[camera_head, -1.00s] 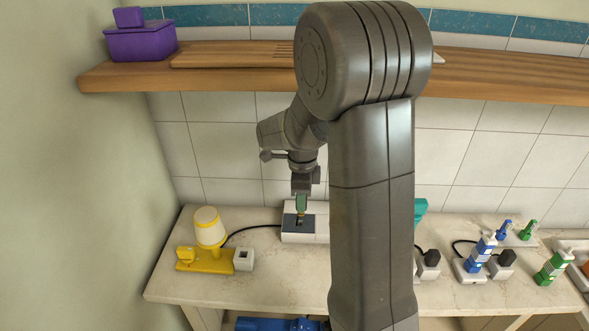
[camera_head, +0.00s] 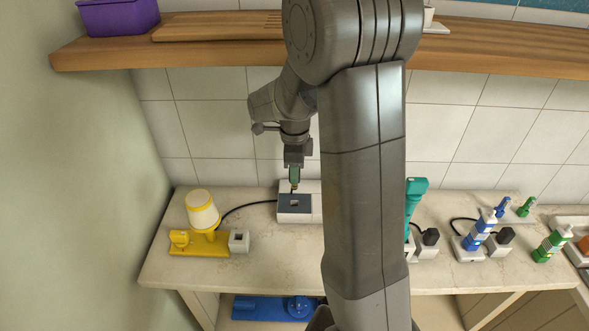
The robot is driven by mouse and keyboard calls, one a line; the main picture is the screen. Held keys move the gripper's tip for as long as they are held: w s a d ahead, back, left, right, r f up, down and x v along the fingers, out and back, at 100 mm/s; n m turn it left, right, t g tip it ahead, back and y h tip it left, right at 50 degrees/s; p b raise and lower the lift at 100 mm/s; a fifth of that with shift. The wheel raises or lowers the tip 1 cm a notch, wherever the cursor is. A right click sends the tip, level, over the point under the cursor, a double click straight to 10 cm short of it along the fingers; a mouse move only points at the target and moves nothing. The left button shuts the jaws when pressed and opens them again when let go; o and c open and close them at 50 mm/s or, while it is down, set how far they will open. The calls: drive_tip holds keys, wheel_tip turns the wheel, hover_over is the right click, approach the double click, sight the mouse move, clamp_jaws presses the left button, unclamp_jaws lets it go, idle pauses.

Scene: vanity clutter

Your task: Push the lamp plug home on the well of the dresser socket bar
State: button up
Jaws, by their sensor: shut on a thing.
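My gripper (camera_head: 294,178) points down over the white socket bar (camera_head: 314,188) at the back of the dresser. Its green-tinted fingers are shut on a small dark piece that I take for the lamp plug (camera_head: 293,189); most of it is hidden. The bar's dark grey well (camera_head: 295,203) shows a small pale square on top, just below and in front of the fingertips. Whether the plug touches the well I cannot tell.
A small white block (camera_head: 239,242) sits beside the lamp base. A teal object (camera_head: 415,198), dark plugs on white sockets (camera_head: 430,238), and blue and green bottles (camera_head: 553,243) stand right. A wooden shelf (camera_head: 110,54) with a purple box (camera_head: 120,16) hangs above. The front counter is clear.

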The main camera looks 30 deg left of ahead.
sight(294, 189)
drive_tip(key=shift+f+b, duration=1.6)
drive_tip(key=shift+f, duration=0.9)
drive_tip(key=shift+f+b, duration=1.5)
drive_tip(key=shift+f, duration=0.55)
drive_tip(key=o, duration=1.1)
drive_tip(key=shift+r, duration=0.1)
wheel_tip(294, 189, up, 14)
drive_tip(key=shift+f+b, duration=0.2)
drive_tip(key=shift+b, duration=0.15)
drive_tip(key=shift+f, duration=0.15)
